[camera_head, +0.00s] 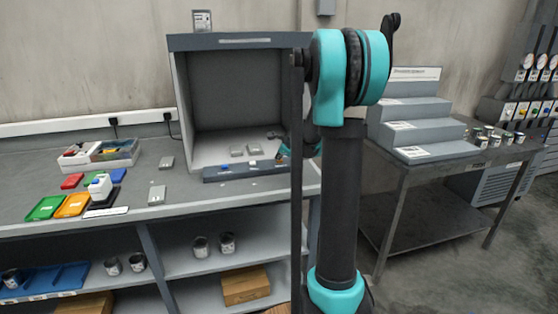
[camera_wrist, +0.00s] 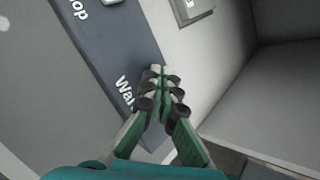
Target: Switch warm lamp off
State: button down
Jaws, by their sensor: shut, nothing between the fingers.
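The viewing booth (camera_head: 182,110) stands open at the back of the bench, with a dark control strip (camera_head: 215,175) along its front edge. The strip also fills the upper left of the wrist view (camera_wrist: 105,50). A partly covered white label beginning "Wa" (camera_wrist: 123,88) shows there beside my gripper (camera_wrist: 162,72). My gripper is shut and empty, its tips over the strip's edge near that label. Any warm lamp switch there is hidden by the fingers. In the head view my gripper is mostly hidden behind my arm at the strip's right end. I cannot tell whether the lamp is lit.
Grey sample blocks (camera_head: 237,151) lie inside the booth. Left on the bench are coloured trays (camera_head: 45,208), a white bottle-like item (camera_head: 99,185) and a divided box (camera_head: 120,158). A stepped stand (camera_head: 415,130) occupies the right table. The booth's side wall is close to my gripper.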

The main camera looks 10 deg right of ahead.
aim_at(279, 163)
jog(key=shift+r, duration=0.6)
jog(key=shift+r, duration=3)
jog(key=a+r+v, duration=0.1)
jog(key=v, duration=0.7)
jog(key=shift+w+r, duration=0.25)
